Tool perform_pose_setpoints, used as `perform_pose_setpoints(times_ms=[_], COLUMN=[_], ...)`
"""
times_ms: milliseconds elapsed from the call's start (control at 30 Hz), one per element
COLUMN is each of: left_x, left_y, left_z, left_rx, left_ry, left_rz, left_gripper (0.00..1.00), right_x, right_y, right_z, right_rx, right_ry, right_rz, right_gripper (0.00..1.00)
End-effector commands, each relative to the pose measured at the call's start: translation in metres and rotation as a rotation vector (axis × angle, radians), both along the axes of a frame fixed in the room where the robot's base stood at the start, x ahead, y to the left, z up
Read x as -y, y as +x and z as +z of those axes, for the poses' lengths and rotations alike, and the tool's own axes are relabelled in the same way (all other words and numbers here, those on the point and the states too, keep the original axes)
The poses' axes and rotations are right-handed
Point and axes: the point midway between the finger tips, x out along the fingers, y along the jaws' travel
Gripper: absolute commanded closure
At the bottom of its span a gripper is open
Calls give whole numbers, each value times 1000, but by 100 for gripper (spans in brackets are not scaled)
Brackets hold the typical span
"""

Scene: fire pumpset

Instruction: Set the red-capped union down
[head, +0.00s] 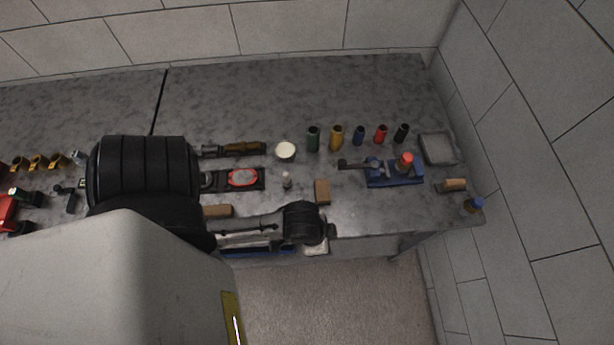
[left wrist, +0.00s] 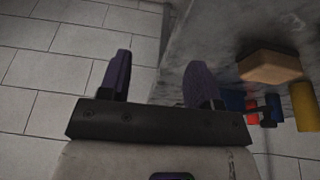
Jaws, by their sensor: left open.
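A small piece with a red-orange cap (head: 405,159) stands upright at the blue vise-like fixture (head: 396,178) on the right part of the bench; I take it to be the red-capped union. Whether the fixture clamps it I cannot tell. My left gripper (left wrist: 158,78) is open in the left wrist view, two dark purple fingers apart with nothing between them. In the head view its fingers cannot be made out by the dark end of an arm at the bench's front edge. My right gripper is not identifiable in either view.
A tan block (head: 322,191) lies near the bench front, left of the fixture. Green (head: 313,139), yellow (head: 336,137), blue, red and black cylinders stand in a row behind.

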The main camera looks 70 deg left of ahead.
Motion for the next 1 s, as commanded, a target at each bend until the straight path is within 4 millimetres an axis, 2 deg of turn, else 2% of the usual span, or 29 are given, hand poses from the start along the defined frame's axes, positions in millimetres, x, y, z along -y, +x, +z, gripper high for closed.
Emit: perform_pose_setpoints(times_ms=[33,100,300,1000], left_x=[-3,-9,-17,-17], left_y=[-12,-23,-37,-37], left_z=[2,4,9,9], left_rx=[0,3,6,6], left_ry=[10,29,60,61], left_rz=[14,26,44,44], left_gripper=[42,42,42,42], right_x=[0,0,-1,-3], right_y=[0,0,0,0], right_z=[0,0,0,0], right_rx=[0,0,-1,-1], right_ry=[0,1,5,11], right_rz=[0,-1,-3,-7], right_gripper=[57,57,57,57])
